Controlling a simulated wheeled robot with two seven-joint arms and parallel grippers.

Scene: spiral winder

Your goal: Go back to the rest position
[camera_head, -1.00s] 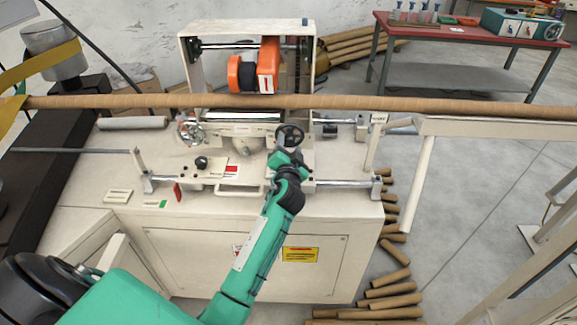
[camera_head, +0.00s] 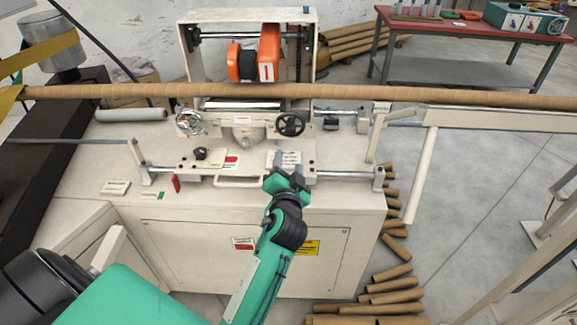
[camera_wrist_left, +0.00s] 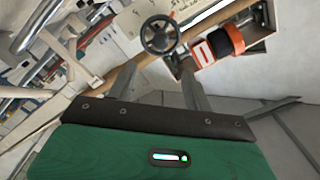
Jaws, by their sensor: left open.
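My left gripper (camera_head: 290,163) is in front of the winding machine, over the front edge of its cream top. Its two fingers are apart with nothing between them. In the left wrist view the open fingers (camera_wrist_left: 158,88) point toward the black handwheel (camera_wrist_left: 159,34), with a gap between. The handwheel (camera_head: 290,124) sits on the machine beyond the gripper in the head view. My right gripper is not in view.
A long brown paper tube (camera_head: 350,96) runs across above the machine. The cream machine cabinet (camera_head: 190,245) fills the middle. A chrome rail (camera_head: 343,175) lies right of the gripper. Loose cardboard tubes (camera_head: 390,285) lie on the floor. A red table (camera_head: 470,31) stands at the back right.

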